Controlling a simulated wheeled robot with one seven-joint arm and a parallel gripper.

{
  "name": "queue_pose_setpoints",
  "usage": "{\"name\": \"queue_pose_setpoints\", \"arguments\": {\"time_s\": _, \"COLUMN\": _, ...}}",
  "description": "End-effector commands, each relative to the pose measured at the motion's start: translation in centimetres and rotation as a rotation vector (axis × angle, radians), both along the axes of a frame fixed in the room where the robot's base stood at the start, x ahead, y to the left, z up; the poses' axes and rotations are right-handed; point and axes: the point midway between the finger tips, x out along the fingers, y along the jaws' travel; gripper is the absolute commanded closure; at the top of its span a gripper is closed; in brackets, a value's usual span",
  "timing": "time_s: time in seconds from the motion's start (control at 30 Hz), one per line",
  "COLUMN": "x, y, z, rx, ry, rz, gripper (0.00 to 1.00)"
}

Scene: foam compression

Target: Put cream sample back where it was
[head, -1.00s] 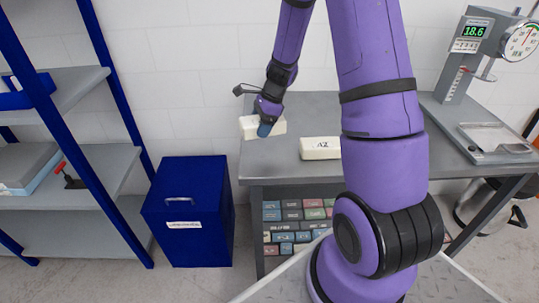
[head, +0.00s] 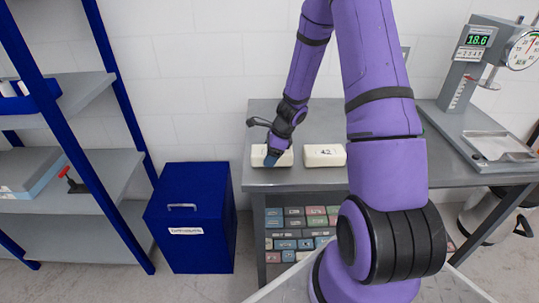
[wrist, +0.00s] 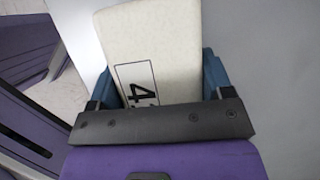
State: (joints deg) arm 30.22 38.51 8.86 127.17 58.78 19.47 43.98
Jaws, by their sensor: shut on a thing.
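My gripper (head: 271,161) is shut on a cream block (head: 285,157) at the left end of the grey table (head: 300,183). In the wrist view the block (wrist: 150,45) sits between the two blue fingertips, with a black-framed label starting with "4" partly hidden by the gripper body. The block is at or just above the tabletop; I cannot tell whether it touches.
A blue lidded bin (head: 190,220) stands left of the table. Blue-framed shelves (head: 85,185) are at far left. A press with a green display and dial (head: 462,100) stands at the table's right. Several coloured blocks (head: 300,222) fill a space under the table.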

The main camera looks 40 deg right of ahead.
Motion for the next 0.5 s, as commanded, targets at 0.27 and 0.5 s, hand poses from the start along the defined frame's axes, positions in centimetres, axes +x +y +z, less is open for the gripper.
{"name": "queue_pose_setpoints", "arguments": {"time_s": 0.27, "x": 0.02, "y": -0.03, "z": -0.33, "rx": -0.001, "ry": -0.001, "rz": 0.0, "gripper": 0.52}}
{"name": "queue_pose_setpoints", "arguments": {"time_s": 0.5, "x": 0.01, "y": -0.02, "z": -0.58, "rx": 0.0, "ry": 0.0, "rz": 0.001, "gripper": 0.1}}
